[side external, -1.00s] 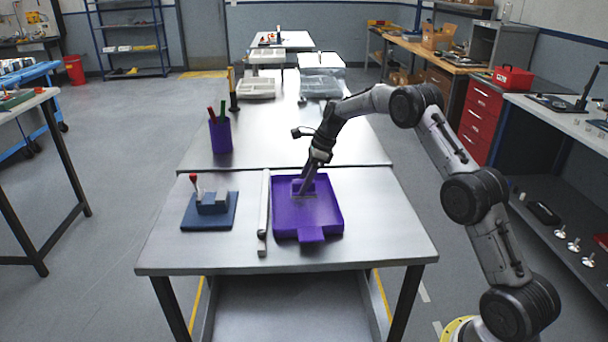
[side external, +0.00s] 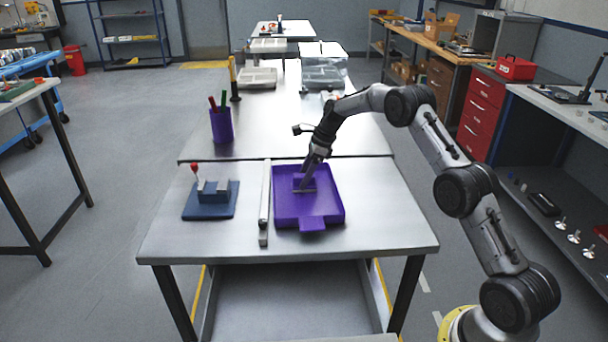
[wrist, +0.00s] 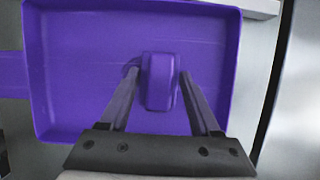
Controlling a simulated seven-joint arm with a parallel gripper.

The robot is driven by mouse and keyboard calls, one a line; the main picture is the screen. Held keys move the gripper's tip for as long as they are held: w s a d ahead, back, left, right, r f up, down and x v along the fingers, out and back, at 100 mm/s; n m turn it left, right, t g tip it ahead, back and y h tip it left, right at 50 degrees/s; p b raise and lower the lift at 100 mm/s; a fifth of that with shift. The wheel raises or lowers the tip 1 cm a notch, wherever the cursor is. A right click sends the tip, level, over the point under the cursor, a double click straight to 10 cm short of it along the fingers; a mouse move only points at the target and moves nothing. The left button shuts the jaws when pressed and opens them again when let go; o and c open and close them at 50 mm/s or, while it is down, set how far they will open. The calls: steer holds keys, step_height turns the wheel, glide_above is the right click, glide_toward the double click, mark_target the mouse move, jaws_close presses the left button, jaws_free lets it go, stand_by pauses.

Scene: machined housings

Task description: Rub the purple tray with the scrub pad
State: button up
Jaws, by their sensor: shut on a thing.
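The purple tray (side external: 327,207) lies on the near metal table, with low walls and a tab at its front edge. It also fills much of the wrist view (wrist: 75,90). The scrub pad (wrist: 161,84) is a small purple block on the tray floor; in the side view it sits towards the back of the tray, with a greyish lower edge. My gripper (side external: 305,184) reaches down into the tray with its fingers on either side of the pad, shut on it. The pad's underside is hidden, so its contact with the floor is hard to judge.
A long pale bar (side external: 265,203) lies just left of the tray. A blue base with grey blocks and a red-topped lever (side external: 210,200) stands further left. A purple cup of markers (side external: 221,125) stands behind. The table right of the tray is clear.

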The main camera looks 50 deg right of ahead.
steer(key=shift+s+a+f, duration=0.1)
steer(key=shift+s+a, duration=0.7)
steer(key=shift+s, duration=0.1)
steer(key=shift+w, duration=0.35)
steer(key=shift+w+d, duration=1.3)
steer(key=shift+w, duration=0.05)
steer(key=shift+s+a, duration=1.4)
steer(key=shift+s, duration=0.15)
step_height(320, 180, up, 8)
steer(key=shift+r, duration=0.2)
steer(key=shift+w, duration=0.1)
